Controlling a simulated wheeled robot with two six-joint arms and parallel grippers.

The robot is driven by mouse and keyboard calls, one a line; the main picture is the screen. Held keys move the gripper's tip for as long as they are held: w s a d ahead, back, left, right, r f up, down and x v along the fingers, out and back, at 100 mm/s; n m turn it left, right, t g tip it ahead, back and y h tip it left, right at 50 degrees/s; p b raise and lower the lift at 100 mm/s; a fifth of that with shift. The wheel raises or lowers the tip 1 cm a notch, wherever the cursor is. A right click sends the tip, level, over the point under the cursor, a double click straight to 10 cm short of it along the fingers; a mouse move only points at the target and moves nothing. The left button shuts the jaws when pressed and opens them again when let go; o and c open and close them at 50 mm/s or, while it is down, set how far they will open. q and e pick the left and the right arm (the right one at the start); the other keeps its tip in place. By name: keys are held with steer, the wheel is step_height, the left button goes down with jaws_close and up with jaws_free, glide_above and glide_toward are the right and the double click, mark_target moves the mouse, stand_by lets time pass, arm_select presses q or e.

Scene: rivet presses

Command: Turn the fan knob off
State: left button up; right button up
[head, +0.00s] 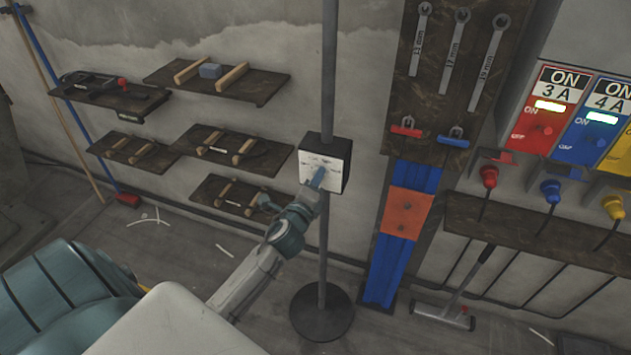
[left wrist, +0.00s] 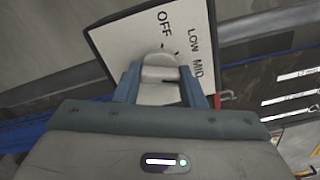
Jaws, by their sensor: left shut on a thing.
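The fan control box (head: 343,172) is dark with a white face and sits on a grey pole. In the left wrist view its face (left wrist: 187,20) shows the labels OFF, LOW and MID around a pale knob (left wrist: 160,77). My left gripper (head: 320,176) reaches the face from below. In the left wrist view the blue fingers of my left gripper (left wrist: 161,82) stand on either side of the knob and are shut on it. The knob's pointer is partly hidden, so I cannot tell its exact setting. My right gripper is not in view.
The pole stands on a round dark base (head: 322,312). A wrench board (head: 440,110) and a blue panel (head: 402,250) are close on the right. Several small wall shelves (head: 217,79) are on the left. Switch boxes (head: 545,115) are at the far right.

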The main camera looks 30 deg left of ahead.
arm_select(q)
steer(key=shift+f, duration=0.1)
steer(key=n+b, duration=0.9)
steer(key=n, duration=0.8)
steer(key=shift+n, duration=0.4)
steer(key=shift+b, duration=0.3)
steer(key=o, duration=1)
